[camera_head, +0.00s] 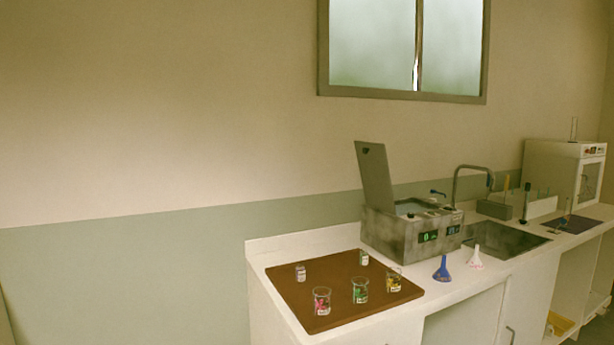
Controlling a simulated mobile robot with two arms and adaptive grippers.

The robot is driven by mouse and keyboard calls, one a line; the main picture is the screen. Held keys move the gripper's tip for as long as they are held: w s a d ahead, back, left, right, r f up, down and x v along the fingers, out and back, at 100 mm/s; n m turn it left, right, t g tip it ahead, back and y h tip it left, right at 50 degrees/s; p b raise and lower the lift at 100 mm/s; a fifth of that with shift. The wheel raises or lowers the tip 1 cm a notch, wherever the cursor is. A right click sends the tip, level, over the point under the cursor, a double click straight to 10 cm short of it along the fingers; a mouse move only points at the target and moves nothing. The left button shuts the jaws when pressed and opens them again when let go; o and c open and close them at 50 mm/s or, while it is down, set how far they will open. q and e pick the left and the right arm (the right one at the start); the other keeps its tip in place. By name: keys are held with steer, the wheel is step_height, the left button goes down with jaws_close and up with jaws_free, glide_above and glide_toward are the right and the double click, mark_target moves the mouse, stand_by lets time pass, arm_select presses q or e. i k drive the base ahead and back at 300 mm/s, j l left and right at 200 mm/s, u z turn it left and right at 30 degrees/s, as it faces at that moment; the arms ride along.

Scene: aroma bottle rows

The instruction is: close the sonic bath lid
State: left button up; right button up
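The sonic bath (408,236) is a grey metal box with lit green displays on its front, standing on the white counter. Its lid (374,177) is a flat grey panel standing up, tilted slightly back, at the left end of the box. The top opening beside the lid is uncovered. Neither of my grippers shows in the head view.
A brown board (343,284) left of the bath holds several small beakers and bottles. A sink (505,240) with a tap (456,184) lies to the right, then a white cabinet (562,168).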

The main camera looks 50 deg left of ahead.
mark_target(371, 157)
steer(key=u, duration=1.15)
steer(key=i+j+z, duration=0.1)
steer(key=j, duration=0.2)
steer(key=i+j+z, duration=0.15)
steer(key=i+j, duration=0.05)
steer(key=j, duration=0.1)
